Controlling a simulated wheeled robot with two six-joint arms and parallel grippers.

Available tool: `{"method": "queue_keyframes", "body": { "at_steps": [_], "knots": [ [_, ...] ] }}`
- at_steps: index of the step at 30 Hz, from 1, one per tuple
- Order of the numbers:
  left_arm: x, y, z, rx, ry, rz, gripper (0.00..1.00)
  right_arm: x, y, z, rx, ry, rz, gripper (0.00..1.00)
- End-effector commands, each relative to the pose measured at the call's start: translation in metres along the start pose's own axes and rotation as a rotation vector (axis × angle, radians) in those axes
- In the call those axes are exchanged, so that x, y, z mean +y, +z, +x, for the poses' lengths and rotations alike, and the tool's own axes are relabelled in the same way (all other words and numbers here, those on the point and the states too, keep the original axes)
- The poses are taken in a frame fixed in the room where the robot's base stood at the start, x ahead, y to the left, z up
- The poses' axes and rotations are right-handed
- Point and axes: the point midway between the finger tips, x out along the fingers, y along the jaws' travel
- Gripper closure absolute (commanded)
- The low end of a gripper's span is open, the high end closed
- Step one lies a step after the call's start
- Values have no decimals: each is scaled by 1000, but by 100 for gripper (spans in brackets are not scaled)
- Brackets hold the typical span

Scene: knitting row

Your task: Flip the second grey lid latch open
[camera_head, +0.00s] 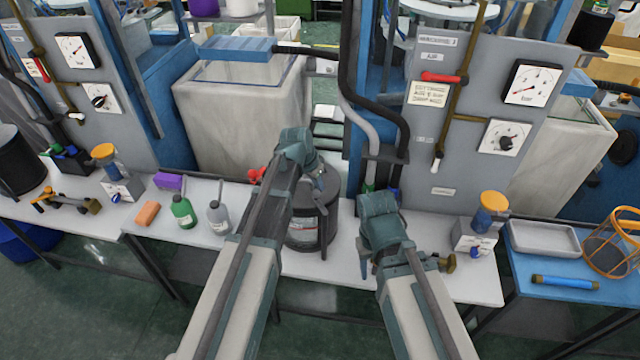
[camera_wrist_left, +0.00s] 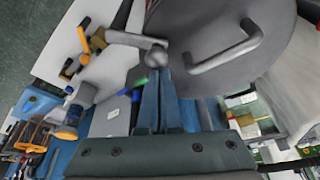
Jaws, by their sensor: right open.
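A dark round pot (camera_head: 308,226) with a pale label stands on the white bench, partly hidden by my left arm. In the left wrist view its grey lid (camera_wrist_left: 225,70) carries a bent grey bar handle (camera_wrist_left: 228,50). A grey lever latch (camera_wrist_left: 130,40) with a round knob-like end sits at the lid's edge. My left gripper (camera_head: 318,172) is over the pot's lid. In the left wrist view its fingers (camera_wrist_left: 160,82) are close together with their tips at the latch's round end; contact is unclear. My right gripper (camera_head: 384,262) is open, right of the pot over the bench.
A grey bottle (camera_head: 219,219), a green bottle (camera_head: 183,211) and an orange block (camera_head: 147,213) stand left of the pot. A valve unit with an orange cap (camera_head: 494,203) stands to the right. Grey gauge panels (camera_head: 470,160) and hoses rise behind the bench.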

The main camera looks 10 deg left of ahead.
Motion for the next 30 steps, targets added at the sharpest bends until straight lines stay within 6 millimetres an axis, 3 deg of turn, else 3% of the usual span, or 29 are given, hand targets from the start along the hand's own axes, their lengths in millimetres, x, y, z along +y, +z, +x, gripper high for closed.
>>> {"method": "queue_keyframes", "body": {
  "at_steps": [8,30],
  "knots": [
    [-3,11,-4,-1,-60,-162,100,0,0,0,0,0,0,50],
    [-3,49,-18,-1,-302,-817,100,0,0,0,0,0,0,50]
  ]
}}
